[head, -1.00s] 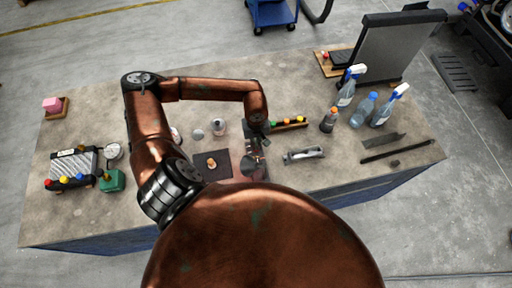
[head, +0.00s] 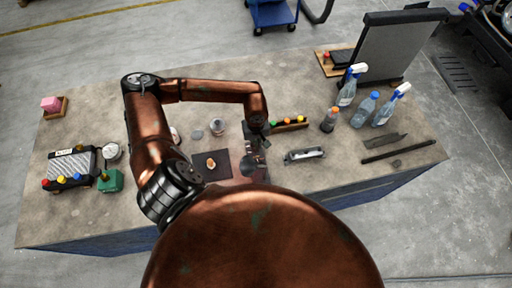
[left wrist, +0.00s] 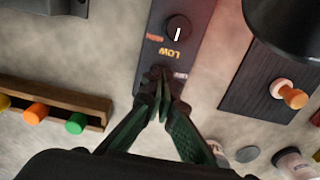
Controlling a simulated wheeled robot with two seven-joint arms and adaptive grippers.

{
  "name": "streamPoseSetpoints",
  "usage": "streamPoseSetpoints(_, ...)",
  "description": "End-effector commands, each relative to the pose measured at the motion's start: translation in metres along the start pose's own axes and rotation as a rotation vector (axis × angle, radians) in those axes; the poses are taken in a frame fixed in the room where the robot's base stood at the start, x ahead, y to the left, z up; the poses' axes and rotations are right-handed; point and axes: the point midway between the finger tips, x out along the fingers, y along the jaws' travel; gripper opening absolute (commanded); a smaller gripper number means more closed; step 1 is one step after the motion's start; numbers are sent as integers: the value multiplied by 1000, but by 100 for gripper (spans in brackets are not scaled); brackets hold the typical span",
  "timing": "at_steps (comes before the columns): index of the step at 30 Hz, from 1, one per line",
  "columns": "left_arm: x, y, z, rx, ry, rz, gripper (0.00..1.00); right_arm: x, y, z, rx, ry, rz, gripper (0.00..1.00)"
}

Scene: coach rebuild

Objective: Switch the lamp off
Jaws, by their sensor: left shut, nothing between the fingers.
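A dark grey panel (left wrist: 196,12) lies on the bench in the left wrist view. It bears a round black knob (left wrist: 178,28) with a white pointer line, an orange mark and the upside-down word LOW. My left gripper (left wrist: 160,88) is shut and empty, its fingertips over the panel's near end, covering a small dark part there; I cannot tell whether they touch it. In the head view the left gripper (head: 260,138) is small and dark, beside the partly hidden panel. A dark rounded body (left wrist: 292,25) stands beside the panel; I cannot tell if it is the lamp's head. My right gripper is out of view.
A wooden rail with coloured knobs (head: 290,124) lies close to the gripper. A dark mat (head: 222,171) with a small orange-topped piece is on its other side. A metal tool (head: 304,155), bottles (head: 366,108) and a green box (head: 110,180) stand farther off.

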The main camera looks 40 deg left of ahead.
Motion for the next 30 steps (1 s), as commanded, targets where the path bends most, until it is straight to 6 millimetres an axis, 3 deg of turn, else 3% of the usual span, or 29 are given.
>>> streamPoseSetpoints(11, 2, 0, 0, 0, 1, 0, 0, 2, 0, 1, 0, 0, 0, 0)
streamPoseSetpoints(30, -45, 0, 0, 0, 1, 1, 0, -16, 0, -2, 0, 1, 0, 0)
